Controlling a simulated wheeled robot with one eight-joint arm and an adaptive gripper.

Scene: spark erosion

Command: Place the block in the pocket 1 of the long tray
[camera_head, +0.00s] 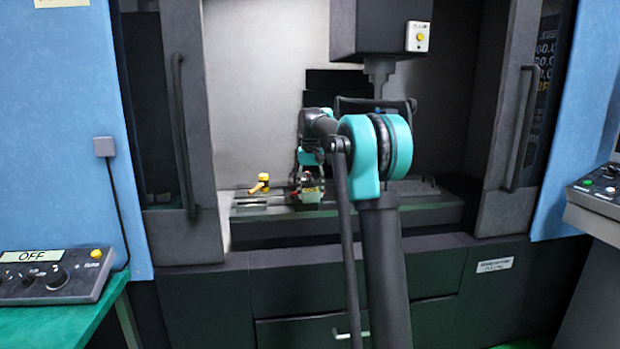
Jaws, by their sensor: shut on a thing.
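My gripper (309,180) is at the end of my arm inside the machine's work space, low over the machine table. It is small and dark in this view. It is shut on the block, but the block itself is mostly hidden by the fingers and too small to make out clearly. The gripper is at a small fixture (312,198) with red, yellow and green patches; I cannot tell whether the block touches it. I cannot make out the long tray or its pocket 1 in this view.
The machine table (410,208) is mostly bare on the right. A yellow-handled part (260,184) stands left of my gripper. The machine head (380,70) hangs above right. Open doors with handles (183,135) flank the opening. A control box (55,276) sits on a green bench (70,325).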

